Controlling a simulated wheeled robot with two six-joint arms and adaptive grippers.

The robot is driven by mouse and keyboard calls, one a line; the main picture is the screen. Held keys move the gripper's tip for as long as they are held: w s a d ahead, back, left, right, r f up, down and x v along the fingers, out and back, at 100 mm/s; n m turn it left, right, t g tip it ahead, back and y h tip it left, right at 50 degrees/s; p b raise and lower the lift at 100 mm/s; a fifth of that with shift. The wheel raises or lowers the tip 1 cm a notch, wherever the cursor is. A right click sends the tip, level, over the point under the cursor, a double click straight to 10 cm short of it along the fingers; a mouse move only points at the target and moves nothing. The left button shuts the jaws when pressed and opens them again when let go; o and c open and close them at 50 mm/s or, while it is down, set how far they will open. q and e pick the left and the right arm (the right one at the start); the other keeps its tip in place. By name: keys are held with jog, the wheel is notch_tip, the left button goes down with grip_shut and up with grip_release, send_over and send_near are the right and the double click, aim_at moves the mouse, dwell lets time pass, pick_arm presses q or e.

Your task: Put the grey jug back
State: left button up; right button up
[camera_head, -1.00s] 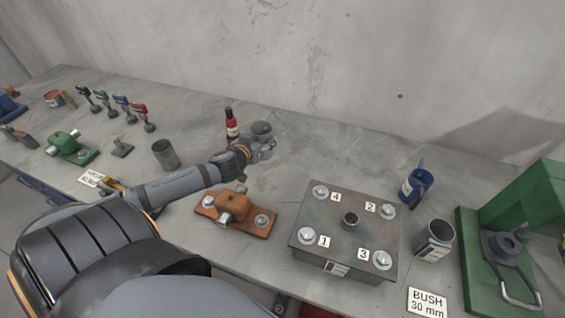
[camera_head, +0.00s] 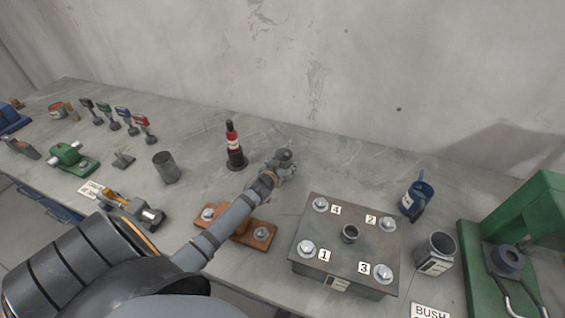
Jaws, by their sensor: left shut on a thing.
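My left gripper (camera_head: 281,166) is shut on a small grey round thing, which I take to be the grey jug (camera_head: 285,156). It is at the back middle of the bench, right of the red bottle and behind the numbered plate. The gripper hides most of the jug, so I cannot tell whether its base touches the bench. My left arm crosses in front of the orange block. My right gripper is not in view.
The red bottle (camera_head: 232,145) stands left of the gripper. The numbered steel plate (camera_head: 345,270) is in front. A blue jug (camera_head: 416,198), a grey labelled can (camera_head: 437,250) and a green press (camera_head: 535,215) stand right. A dark cup (camera_head: 166,168) stands left. Bench behind the plate is clear.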

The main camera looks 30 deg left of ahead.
pick_arm(q)
jog(key=o, duration=1.5)
jog(key=shift+f, duration=0.15)
jog(key=shift+r, duration=0.25)
jog(key=shift+s, duration=0.4)
jog(key=b+v, duration=0.1)
jog(key=v, duration=1)
jog(key=shift+s+r, duration=0.1)
jog(key=shift+r, duration=0.1)
